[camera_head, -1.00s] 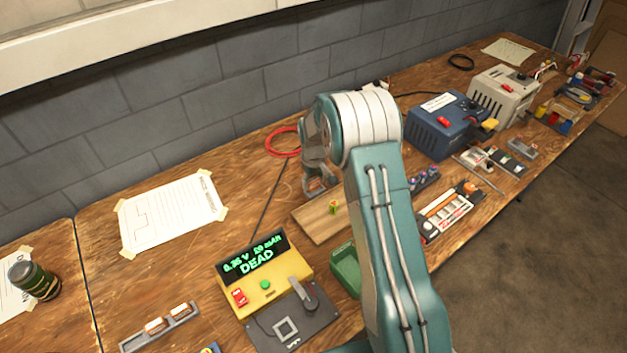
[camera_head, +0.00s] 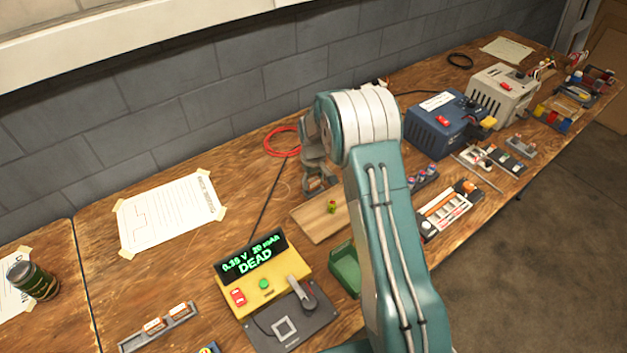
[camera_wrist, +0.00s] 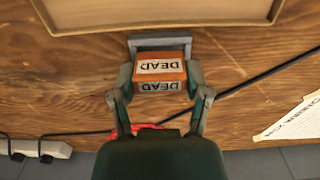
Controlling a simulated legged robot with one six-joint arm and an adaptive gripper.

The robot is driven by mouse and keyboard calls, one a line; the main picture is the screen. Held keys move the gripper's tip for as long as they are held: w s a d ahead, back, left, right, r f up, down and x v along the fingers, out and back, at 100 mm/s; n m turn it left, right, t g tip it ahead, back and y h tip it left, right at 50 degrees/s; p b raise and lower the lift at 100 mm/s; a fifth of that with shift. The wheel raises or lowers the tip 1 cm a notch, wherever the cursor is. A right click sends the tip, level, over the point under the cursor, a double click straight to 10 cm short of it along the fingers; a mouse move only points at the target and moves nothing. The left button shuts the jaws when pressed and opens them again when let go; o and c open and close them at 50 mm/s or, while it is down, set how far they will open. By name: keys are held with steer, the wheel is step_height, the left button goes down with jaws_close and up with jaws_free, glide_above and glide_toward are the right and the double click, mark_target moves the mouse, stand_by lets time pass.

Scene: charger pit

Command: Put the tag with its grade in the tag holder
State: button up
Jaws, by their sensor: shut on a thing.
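In the wrist view an orange tag (camera_wrist: 160,68) marked DEAD is between the two fingers of my gripper (camera_wrist: 160,88), which is shut on it. A grey tag holder (camera_wrist: 160,42) is right at the tag's far edge; I cannot tell whether the tag sits inside it. In the head view my gripper (camera_head: 318,182) is low over the bench behind the wooden board, and my arm hides part of that area. The yellow tester (camera_head: 262,285) shows DEAD in green letters. A small yellow-green cell (camera_head: 332,207) is on the wooden board (camera_head: 312,224).
A rack (camera_head: 160,328) with two more orange tags lies at the front left. A green tray (camera_head: 345,268) is beside the tester. A red cable coil (camera_head: 282,141) and a taped paper sheet (camera_head: 172,213) lie toward the wall. A blue charger (camera_head: 445,125) is to the right.

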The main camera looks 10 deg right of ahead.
steer(key=shift+f, duration=0.7)
stand_by(1.3)
steer(key=o, duration=0.9)
steer(key=shift+o, duration=0.2)
steer(key=shift+r, duration=0.1)
steer(key=shift+r, duration=3.4)
